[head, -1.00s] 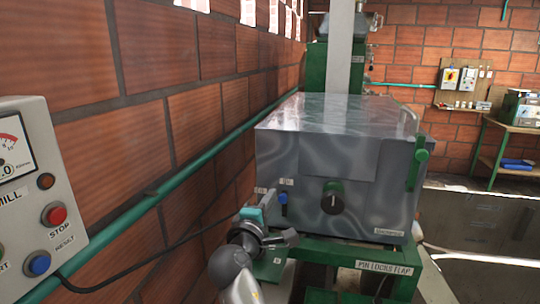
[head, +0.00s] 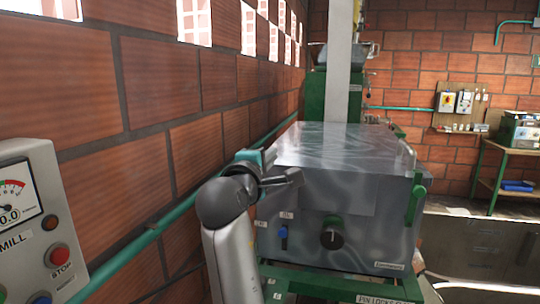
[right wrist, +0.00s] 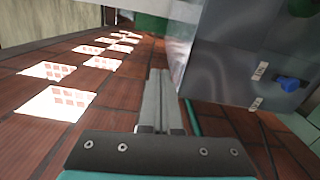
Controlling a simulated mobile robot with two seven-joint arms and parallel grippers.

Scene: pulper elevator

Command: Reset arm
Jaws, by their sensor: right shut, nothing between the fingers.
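My right gripper (head: 298,178) is raised in front of the upper left front of the grey metal machine housing (head: 375,195). Its fingers are together and empty. In the right wrist view my right gripper (right wrist: 158,75) shows two long fingers pressed side by side, with the machine housing (right wrist: 230,60) close to their right. Whether the gripper touches the housing is not clear. My right arm (head: 232,262) rises from the bottom of the head view. My left gripper is not in view.
A mill control box (head: 35,220) with a gauge and buttons stands at the left. A brick wall (head: 150,90) with a green pipe (head: 130,258) runs along the left side. A green-legged table (head: 490,160) stands back right.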

